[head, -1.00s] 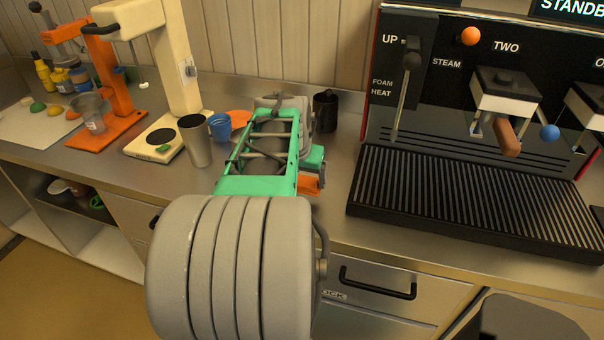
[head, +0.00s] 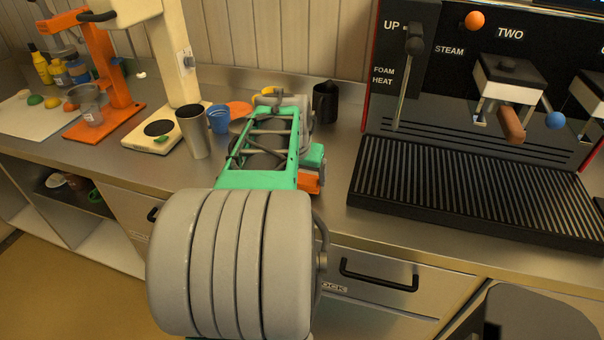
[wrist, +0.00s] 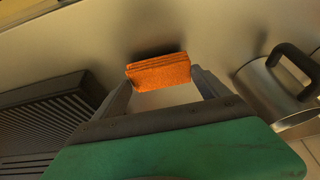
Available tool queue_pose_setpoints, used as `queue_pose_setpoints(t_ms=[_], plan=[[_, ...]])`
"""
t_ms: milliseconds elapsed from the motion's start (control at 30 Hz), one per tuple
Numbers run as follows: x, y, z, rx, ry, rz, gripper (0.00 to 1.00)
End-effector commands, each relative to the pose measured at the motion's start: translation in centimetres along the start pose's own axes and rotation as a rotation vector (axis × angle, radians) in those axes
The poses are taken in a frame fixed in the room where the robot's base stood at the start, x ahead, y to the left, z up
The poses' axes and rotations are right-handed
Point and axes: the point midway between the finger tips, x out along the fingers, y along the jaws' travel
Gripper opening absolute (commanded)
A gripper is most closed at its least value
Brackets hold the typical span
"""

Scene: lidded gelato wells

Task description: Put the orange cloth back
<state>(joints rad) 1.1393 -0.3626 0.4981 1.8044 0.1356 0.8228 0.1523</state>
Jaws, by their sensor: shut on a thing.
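The orange cloth (wrist: 158,73) is a folded, textured block between my gripper's fingertips (wrist: 160,88) in the wrist view. My gripper is shut on it, with one finger at each end of the cloth. In the head view an orange piece of the cloth (head: 309,182) shows at the right end of my arm, over the front of the steel counter. My gripper is mostly hidden there behind my green arm link. I cannot tell whether the cloth touches the counter.
The black drip tray (head: 470,195) of the coffee machine is close on the right. A black jug (head: 325,102) stands behind my arm. A steel cup (head: 193,132), a blue cup (head: 219,119) and an orange disc (head: 239,109) are left of it. Counter between arm and drip tray is bare.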

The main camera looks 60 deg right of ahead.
Motion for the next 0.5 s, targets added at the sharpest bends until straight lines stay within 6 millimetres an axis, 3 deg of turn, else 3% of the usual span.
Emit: queue_pose_setpoints(t_ms=[500], plan=[[0.80,0.00,0.32,0.000,0.000,0.000,0.27]])
